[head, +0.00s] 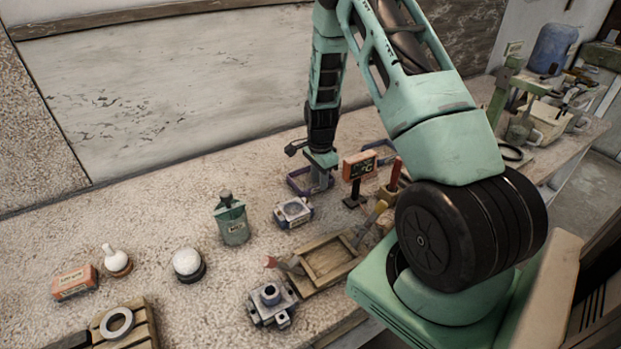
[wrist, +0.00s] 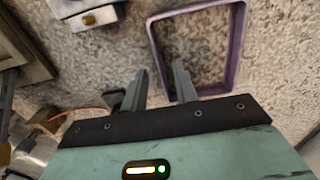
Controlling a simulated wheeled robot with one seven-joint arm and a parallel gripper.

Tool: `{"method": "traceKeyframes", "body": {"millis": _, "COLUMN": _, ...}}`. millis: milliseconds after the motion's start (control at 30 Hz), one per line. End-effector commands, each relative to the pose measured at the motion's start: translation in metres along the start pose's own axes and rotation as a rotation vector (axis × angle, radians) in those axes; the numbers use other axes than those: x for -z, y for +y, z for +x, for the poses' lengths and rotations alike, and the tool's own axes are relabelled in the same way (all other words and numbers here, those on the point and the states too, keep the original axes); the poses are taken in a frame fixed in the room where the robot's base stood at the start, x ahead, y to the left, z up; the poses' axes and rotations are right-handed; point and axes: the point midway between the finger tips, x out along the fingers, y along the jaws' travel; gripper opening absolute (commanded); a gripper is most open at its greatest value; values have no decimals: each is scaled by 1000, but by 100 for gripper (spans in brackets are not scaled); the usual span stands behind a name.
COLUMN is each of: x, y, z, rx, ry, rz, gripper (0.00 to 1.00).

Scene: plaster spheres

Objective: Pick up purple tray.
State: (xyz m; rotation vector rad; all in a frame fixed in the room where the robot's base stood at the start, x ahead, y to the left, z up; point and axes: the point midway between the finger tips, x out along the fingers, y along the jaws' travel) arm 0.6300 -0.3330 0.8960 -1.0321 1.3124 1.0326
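The purple tray (head: 294,185) is a shallow rectangular tray with a thin rim, flat on the speckled worktop below my arm. In the wrist view its purple rim (wrist: 237,45) shows at the upper middle, and its floor looks speckled like the counter. My gripper (wrist: 161,70) is open, with a gap between its two grey fingers. The tray's left wall appears in line with that gap, one finger on each side; I cannot tell whether they touch it. In the head view my gripper (head: 321,182) is down at the tray and hides part of it.
A small grey device (head: 294,212) sits just in front of the tray. An orange-framed sign (head: 358,168) on a stand is close on its right. A wooden tray (head: 329,260) and a green canister (head: 232,221) stand nearer. The counter behind and left is clear.

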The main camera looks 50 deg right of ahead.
Motion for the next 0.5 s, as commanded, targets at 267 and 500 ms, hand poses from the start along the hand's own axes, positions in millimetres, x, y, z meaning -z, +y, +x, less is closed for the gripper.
{"method": "traceKeyframes", "body": {"millis": 267, "x": 0, "y": 0, "z": 18, "rx": 1, "ry": 0, "rz": -2, "gripper": 29}}
{"method": "traceKeyframes", "body": {"millis": 500, "x": 0, "y": 0, "z": 18, "rx": 1, "ry": 0, "rz": -1, "gripper": 7}}
